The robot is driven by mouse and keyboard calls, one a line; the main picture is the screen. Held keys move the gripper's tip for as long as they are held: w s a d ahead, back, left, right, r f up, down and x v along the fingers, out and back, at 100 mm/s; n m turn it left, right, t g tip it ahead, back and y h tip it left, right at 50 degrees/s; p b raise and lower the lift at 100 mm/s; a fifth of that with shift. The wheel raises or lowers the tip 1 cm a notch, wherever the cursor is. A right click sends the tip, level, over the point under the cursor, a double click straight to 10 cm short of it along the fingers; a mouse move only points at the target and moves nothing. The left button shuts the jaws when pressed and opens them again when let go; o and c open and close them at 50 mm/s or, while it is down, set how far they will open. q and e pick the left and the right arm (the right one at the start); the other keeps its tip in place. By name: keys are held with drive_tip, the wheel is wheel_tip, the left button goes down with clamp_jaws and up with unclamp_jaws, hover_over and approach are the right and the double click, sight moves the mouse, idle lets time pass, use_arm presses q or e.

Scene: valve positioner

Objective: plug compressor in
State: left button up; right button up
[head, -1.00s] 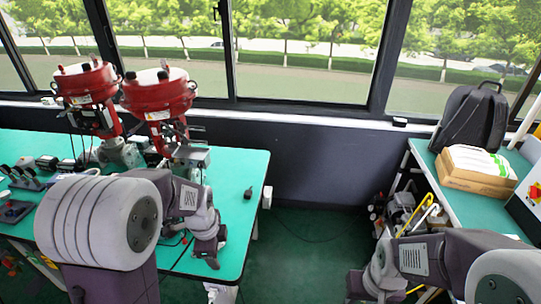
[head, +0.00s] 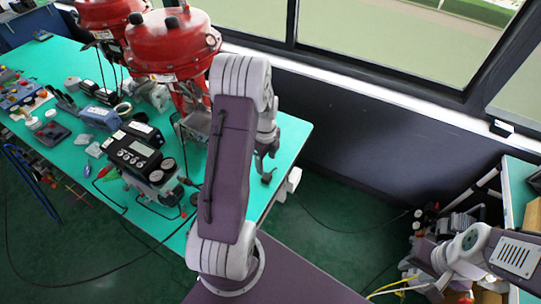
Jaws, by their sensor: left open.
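My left gripper (head: 264,156) is open over the right end of the green table, partly hidden by my own arm. A small black piece, probably the plug (head: 267,177), lies on the table just below its fingers; I cannot tell whether they touch. A white socket box (head: 293,180) is on the table's right edge, a little right of the plug. A thin black cord (head: 335,229) runs across the floor toward equipment at the right, probably the compressor (head: 425,222), which is partly hidden. My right gripper (head: 433,284) is low at the right, its fingers unclear.
The green table (head: 290,135) carries two red valve actuators (head: 172,44), a black positioner with gauges (head: 136,152) and several tools. A window wall runs behind. Another table (head: 520,185) stands at the right. Dark green floor lies open between the tables.

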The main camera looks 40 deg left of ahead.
sight(267, 176)
use_arm(q)
wheel_tip(267, 176, down, 8)
drive_tip(key=shift+r, duration=0.15)
drive_tip(key=shift+s+f, duration=0.1)
drive_tip(key=shift+f, duration=0.5)
drive_tip(key=shift+d+f, duration=0.1)
clamp_jaws()
